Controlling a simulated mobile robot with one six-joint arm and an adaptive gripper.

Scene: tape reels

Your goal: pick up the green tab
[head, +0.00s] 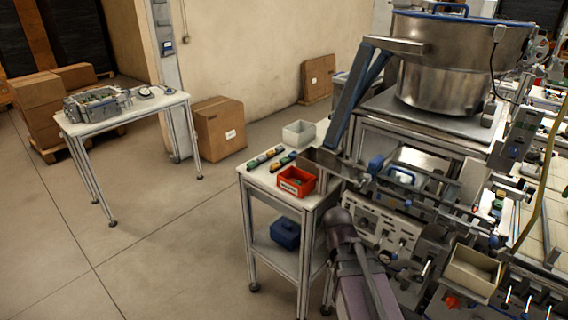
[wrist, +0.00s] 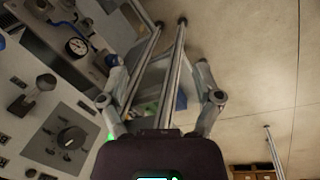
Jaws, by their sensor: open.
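Small green and yellow tabs lie in two dark rows (head: 265,157) on the white top of a small side table (head: 258,180) in the head view. They are too small there to single out one green tab. In the wrist view, my gripper (wrist: 160,68) is open, with its two fingers spread apart and nothing visibly held. A small green patch shows low between the fingers, but I cannot tell what it is. In the head view my arm rises at the table's right front corner, and the gripper's fingers cannot be made out.
A red bin (head: 296,181) and a pale bin (head: 299,133) stand on the side table near the rows. A blue box (head: 285,233) sits on its lower shelf. A machine with a gauge and knobs (head: 378,222) crowds the right. Open floor lies to the left.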

